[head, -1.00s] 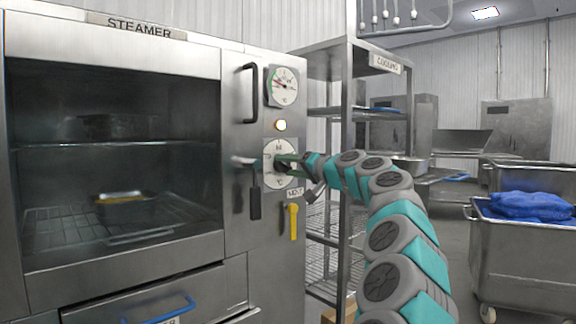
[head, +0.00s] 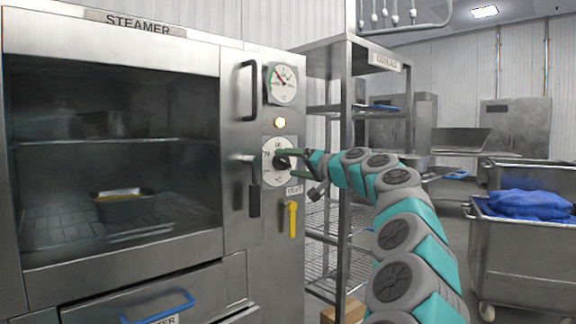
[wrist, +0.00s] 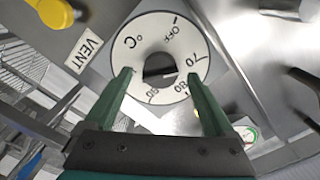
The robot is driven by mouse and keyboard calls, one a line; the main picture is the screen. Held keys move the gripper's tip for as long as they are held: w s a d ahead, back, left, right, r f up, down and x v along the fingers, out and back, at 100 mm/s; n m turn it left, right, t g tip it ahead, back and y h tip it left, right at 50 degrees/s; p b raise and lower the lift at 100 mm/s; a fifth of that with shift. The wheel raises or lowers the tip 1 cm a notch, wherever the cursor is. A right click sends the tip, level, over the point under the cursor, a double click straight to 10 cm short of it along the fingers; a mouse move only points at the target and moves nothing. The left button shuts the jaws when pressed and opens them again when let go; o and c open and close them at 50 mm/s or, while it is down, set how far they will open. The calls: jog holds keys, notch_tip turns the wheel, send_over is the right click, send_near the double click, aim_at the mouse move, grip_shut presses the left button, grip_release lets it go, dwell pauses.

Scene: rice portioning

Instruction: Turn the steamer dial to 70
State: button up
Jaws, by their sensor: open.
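The steamer dial (head: 268,174) is a white disc with a dark central knob (head: 283,160) on the steamer's right panel, below a round gauge (head: 284,84). In the wrist view the dial face (wrist: 148,28) shows OFF, 70, 80, 90 and °C markings. The knob (wrist: 160,75) shows dark at its centre; which mark it points to I cannot tell. My gripper (wrist: 159,75) is open in front of the dial, its two green fingers apart on either side of the knob, with nothing held. In the head view my gripper (head: 290,161) reaches the dial from the right.
A yellow vent handle (head: 292,218) is below the dial. A door handle (head: 254,185) is close left of it. A lit round lamp (head: 280,123) is above it. The cooling rack (head: 345,130) stands close to the right. A tray (head: 122,194) sits inside the steamer.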

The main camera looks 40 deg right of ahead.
jog(key=s+b, duration=0.1)
jog(key=s, duration=0.5)
jog(key=shift+s+d, duration=0.25)
dwell(0.3)
